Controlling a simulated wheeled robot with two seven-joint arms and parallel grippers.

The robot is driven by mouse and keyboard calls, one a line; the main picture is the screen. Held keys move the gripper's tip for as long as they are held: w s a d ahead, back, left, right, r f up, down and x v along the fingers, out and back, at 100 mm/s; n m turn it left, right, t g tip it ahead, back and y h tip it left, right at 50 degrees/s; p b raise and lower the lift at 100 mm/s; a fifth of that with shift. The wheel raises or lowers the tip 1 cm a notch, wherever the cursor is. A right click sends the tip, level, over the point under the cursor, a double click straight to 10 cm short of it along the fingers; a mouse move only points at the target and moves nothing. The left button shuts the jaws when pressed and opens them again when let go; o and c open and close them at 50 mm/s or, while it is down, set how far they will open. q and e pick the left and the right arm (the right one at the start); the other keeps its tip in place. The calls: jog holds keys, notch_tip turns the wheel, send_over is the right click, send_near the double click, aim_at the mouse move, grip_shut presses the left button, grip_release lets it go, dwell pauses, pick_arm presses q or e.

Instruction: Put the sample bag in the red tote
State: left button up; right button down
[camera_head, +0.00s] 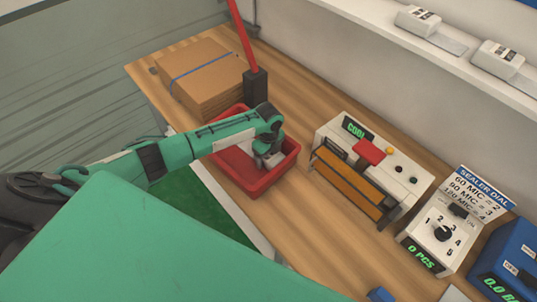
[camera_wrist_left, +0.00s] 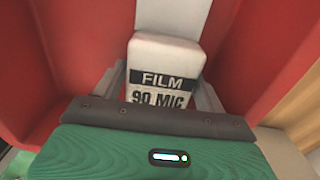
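The sample bag (camera_wrist_left: 167,62) is a white pack marked FILM 90 MIC, seen in the left wrist view between the two grey fingers of my left gripper (camera_wrist_left: 165,95). The fingers meet its sides, and the gripper looks shut on it. In the head view my left gripper (camera_head: 266,158) reaches down inside the red tote (camera_head: 263,190), with the pack mostly hidden below it. Red tote walls (camera_wrist_left: 50,80) rise on both sides in the wrist view. Whether the bag touches the tote floor cannot be told. My right gripper is not in view.
A cardboard box (camera_head: 200,80) and a red pole in a dark holder (camera_head: 256,86) stand behind the tote. A sealer (camera_head: 365,170) showing COOL is to its right, with a dial box (camera_head: 440,235) and a blue device (camera_head: 510,262) beyond. White packs (camera_head: 418,20) sit on a shelf.

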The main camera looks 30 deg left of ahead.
pick_arm(q)
jog(key=shift+o, duration=0.9)
jog(key=shift+r, duration=0.1)
jog(key=shift+r, duration=0.2)
notch_tip(320, 180, up, 10)
jog(key=shift+r+b, duration=0.25)
jog(key=shift+b, duration=0.9)
jog(key=shift+r, duration=0.65)
